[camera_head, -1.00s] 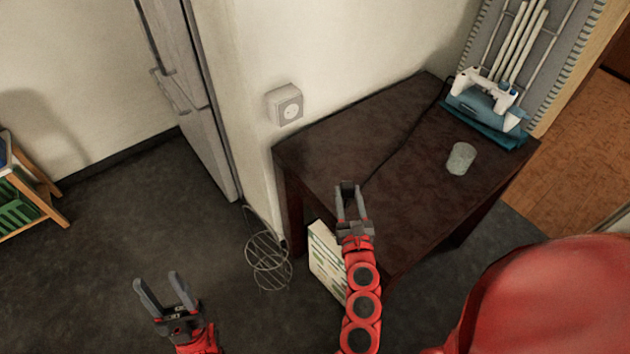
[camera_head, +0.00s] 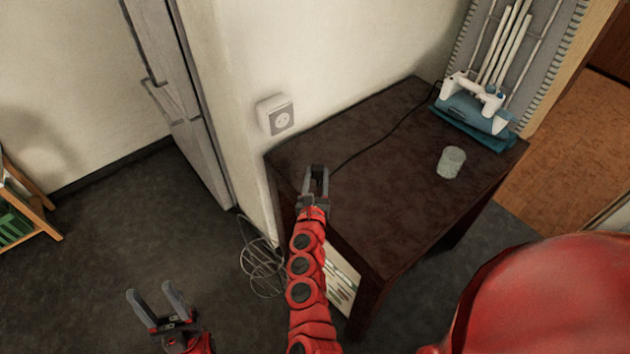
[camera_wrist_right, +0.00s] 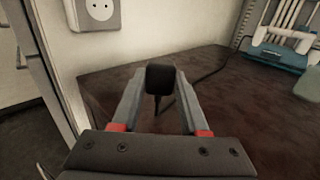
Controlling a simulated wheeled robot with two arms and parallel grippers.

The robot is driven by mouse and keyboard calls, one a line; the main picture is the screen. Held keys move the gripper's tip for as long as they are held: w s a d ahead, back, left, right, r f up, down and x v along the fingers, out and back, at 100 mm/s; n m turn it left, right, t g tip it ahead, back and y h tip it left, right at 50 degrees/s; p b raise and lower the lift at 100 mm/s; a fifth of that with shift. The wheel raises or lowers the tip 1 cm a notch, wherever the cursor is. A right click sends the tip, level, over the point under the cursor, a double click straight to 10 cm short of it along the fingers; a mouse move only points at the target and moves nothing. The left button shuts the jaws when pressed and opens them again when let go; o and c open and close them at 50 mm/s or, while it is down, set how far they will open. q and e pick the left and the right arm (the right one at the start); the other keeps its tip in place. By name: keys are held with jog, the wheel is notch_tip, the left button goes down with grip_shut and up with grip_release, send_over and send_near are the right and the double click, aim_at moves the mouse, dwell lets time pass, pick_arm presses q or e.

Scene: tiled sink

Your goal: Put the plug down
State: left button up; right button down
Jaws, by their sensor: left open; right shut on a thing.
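The black plug (camera_wrist_right: 161,77) is between the fingertips of my right gripper (camera_head: 316,176), seen clearly in the right wrist view. In the head view the fingers and dark table make the plug hard to pick out. The right gripper is shut on it, over the left part of the dark table (camera_head: 400,215). I cannot tell how high it is above the tabletop. A thin black cord (camera_head: 385,137) runs from the plug towards the blue and white device (camera_head: 474,104). My left gripper (camera_head: 155,300) is open and empty, low at the left over the floor.
A wall socket (camera_head: 276,115) is just left of and above the table. A grey cup-like object (camera_head: 451,162) stands on the right of the table. A wire rack (camera_head: 262,265) and a patterned panel (camera_head: 342,280) are by the table's left side. The middle tabletop is clear.

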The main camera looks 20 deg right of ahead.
aim_at(315, 191)
jog(key=shift+w+a+r, duration=0.1)
jog(key=shift+w, duration=0.1)
jog(key=shift+w+a+f, duration=0.15)
jog(key=shift+w+f, duration=0.05)
notch_tip(315, 191, down, 3)
jog(key=shift+s+f+p, duration=0.1)
jog(key=shift+f+p, duration=0.1)
jog(key=shift+p, duration=0.1)
jog(key=shift+f+b, duration=0.6)
jog(key=shift+b, duration=0.55)
jog(key=shift+c, duration=2.1)
grip_release()
jog(key=shift+r, duration=0.1)
